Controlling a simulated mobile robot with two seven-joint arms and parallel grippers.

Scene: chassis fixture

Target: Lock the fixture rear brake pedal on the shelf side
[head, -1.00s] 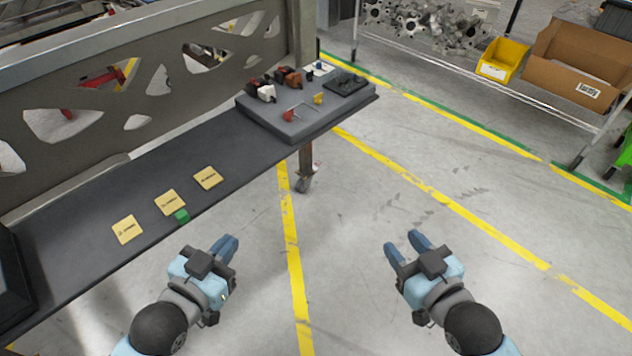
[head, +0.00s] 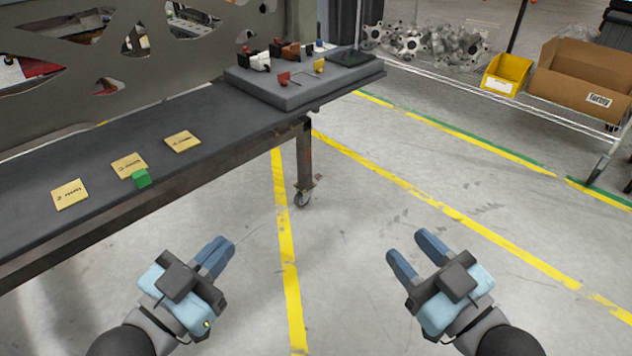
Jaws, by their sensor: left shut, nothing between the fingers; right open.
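The fixture (head: 58,72) is a grey frame with cut-out holes and a dark ledge along its front. No brake pedal can be clearly made out; a caster wheel (head: 303,197) with a small lever-like part sits at the foot of the fixture's leg (head: 304,157). My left gripper (head: 220,252) is shut and empty over the floor, in front of the ledge and left of the yellow line. My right gripper (head: 412,254) is open and empty over bare floor. Neither touches anything. The shelf (head: 455,78) stands at the back right.
A grey tray (head: 290,92) with small coloured parts sits on the ledge's far end. Several yellow cards and a green block (head: 141,178) lie on the ledge. A yellow bin (head: 506,73) and a cardboard box (head: 575,80) sit on the shelf. The floor between fixture and shelf is clear.

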